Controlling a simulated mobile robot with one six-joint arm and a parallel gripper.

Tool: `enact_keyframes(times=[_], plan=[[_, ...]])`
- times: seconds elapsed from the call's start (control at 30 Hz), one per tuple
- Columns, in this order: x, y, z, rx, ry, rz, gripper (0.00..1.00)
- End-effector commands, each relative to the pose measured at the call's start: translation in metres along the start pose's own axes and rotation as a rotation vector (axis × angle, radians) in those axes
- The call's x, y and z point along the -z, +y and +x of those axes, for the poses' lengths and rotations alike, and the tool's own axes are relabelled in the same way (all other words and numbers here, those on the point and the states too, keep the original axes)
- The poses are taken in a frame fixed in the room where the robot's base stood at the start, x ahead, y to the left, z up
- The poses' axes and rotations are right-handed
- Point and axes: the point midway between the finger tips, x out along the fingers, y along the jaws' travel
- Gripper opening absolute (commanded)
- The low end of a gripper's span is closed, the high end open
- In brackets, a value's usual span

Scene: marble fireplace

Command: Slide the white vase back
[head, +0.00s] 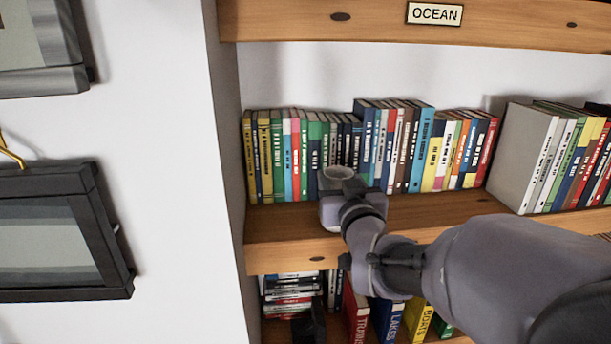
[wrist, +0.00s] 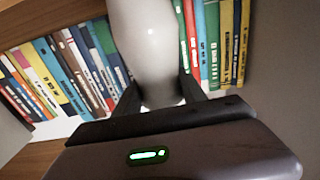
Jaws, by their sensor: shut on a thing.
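The white vase (wrist: 147,45) stands between the two dark fingers of my gripper (wrist: 160,94) in the wrist view, and the fingers are shut on its sides.
A row of upright books (head: 290,160) lines the back of the shelf behind the vase. More books (head: 535,150) stand farther forward at the right. The shelf's wooden side panel (head: 228,130) is to the left. An upper board (head: 480,35) with an OCEAN label (head: 434,14) runs above.

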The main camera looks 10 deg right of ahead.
Motion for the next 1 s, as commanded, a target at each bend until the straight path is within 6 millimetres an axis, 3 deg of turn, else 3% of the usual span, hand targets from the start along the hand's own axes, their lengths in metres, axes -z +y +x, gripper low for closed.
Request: enact_keyframes(times=[1.0], plan=[[-0.002,0.0,0.025,0.0,-0.001,0.0,0.0]])
